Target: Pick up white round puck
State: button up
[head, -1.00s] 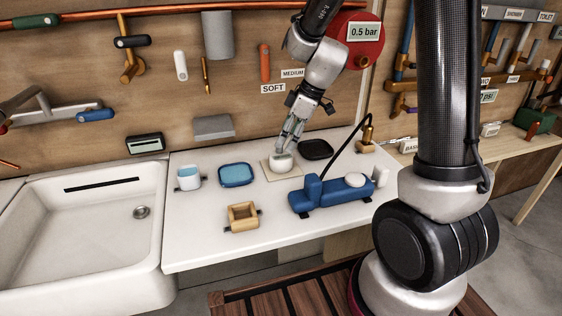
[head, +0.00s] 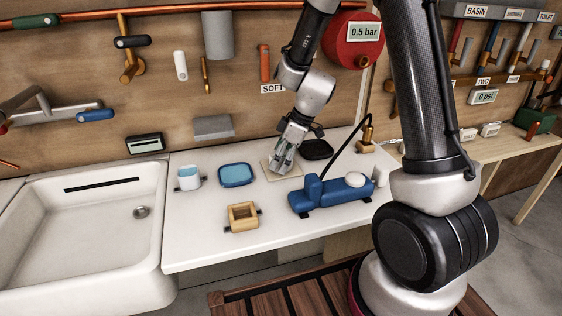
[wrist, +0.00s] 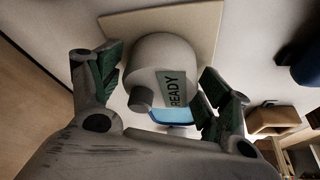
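A white round body (wrist: 160,65) with a grey knob and a dark READY label is on a beige square board (wrist: 208,24) in the wrist view. My gripper (wrist: 162,68) is open, its two green-padded fingers on either side of this body, with small gaps showing. In the head view my gripper (head: 281,166) points down over the board (head: 267,172) and hides the body. Another white round disc (head: 354,180) lies on top of the blue device (head: 330,193), to the right of my gripper and apart from it. I cannot tell which one is the puck.
A black tray (head: 317,149) lies right of the board and a blue tray (head: 236,175) left. A blue-and-white cup (head: 188,178) and a wooden box (head: 243,216) stand on the white counter (head: 200,240). A black hose (head: 343,152) arches near the blue device.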

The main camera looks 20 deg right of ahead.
jog(key=c, duration=0.8)
notch_tip(320, 180, up, 10)
jog(key=shift+r, duration=0.1)
dwell(0.3)
